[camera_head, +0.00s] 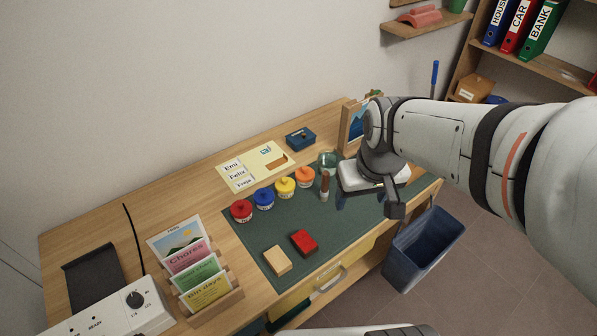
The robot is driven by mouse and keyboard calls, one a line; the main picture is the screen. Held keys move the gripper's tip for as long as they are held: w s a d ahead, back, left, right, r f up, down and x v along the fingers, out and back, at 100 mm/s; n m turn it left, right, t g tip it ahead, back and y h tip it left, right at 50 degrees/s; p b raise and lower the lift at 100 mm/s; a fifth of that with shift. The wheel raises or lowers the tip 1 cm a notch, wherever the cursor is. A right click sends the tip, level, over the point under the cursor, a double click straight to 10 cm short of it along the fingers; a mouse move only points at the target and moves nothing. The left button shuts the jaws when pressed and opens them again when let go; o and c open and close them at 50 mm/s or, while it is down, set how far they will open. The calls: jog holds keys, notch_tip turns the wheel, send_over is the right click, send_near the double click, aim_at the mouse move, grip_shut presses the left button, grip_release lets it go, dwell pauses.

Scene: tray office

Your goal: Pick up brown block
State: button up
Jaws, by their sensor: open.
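A light tan block (277,261) lies on the front part of the green desk mat (262,230). A red block (304,243) lies just to its right, with a small gap between them. A small brown-orange bar (277,162) shows on the cream card at the back; I cannot tell whether it is a solid block or printed. My gripper (368,203) hangs over the right end of the mat, pointing down. Its dark fingers are apart, and I see nothing held between them. It is to the right of the blocks, and the arm hides part of the desk behind it.
Red, blue, yellow and orange jars (264,198) stand in a row behind the blocks, with a brown-and-white marker (325,186) upright beside them. A card rack (207,285) stands at left. The mat between blocks and gripper looks clear.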

aim_at(304, 241)
jog(key=w+a+f+n+b, duration=0.1)
jog(key=w+a+f, duration=0.1)
jog(key=f, duration=0.4)
jog(key=w+a+f+n+g+b, duration=0.1)
jog(key=w+a+f+n+b, duration=0.1)
jog(key=f, duration=0.5)
jog(key=w+a+f+n+g+b, duration=0.1)
jog(key=w+a+f+b, duration=0.1)
jog(key=a+f, duration=0.3)
jog(key=shift+w+f+n, duration=0.3)
jog(key=shift+w+f, duration=0.35)
jog(key=shift+w, duration=0.2)
jog(key=f, duration=0.6)
jog(key=a+f, duration=0.1)
jog(key=f, duration=0.2)
jog(key=shift+w+a+f, duration=0.1)
jog(key=shift+w+f, duration=0.1)
jog(key=shift+f, duration=0.15)
jog(key=shift+c, duration=0.6)
jog(key=c, duration=1)
jog(key=shift+o, duration=0.2)
